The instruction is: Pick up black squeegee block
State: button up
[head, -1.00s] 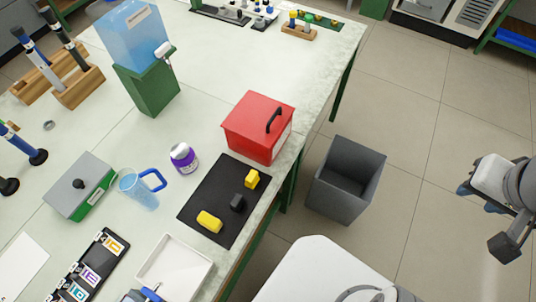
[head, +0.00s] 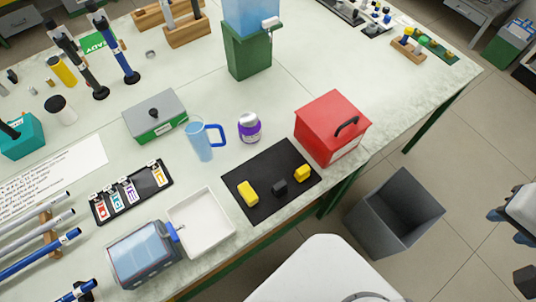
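The black squeegee block (head: 279,188) is a small dark block lying on a black mat (head: 262,210) near the table's front edge. It sits between two yellow blocks, one to its left (head: 247,193) and one to its right (head: 302,173). Part of my arm shows at the right edge of the head view, over the floor and well away from the mat. My gripper's fingers cannot be made out clearly there, and nothing touches the block.
A red box (head: 330,130) stands right of the mat, a purple-labelled jar (head: 249,128) and blue-handled pitcher (head: 200,142) behind it. A white tray (head: 228,240) lies left. A grey bin (head: 395,215) stands on the floor below the table's edge.

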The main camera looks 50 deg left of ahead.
aim_at(279, 189)
jog(key=u, duration=0.4)
jog(key=k, duration=0.1)
jog(key=u, duration=2.35)
jog(key=k, duration=0.9)
jog(key=z, duration=0.2)
jog(key=i, duration=0.9)
jog(key=u, duration=0.1)
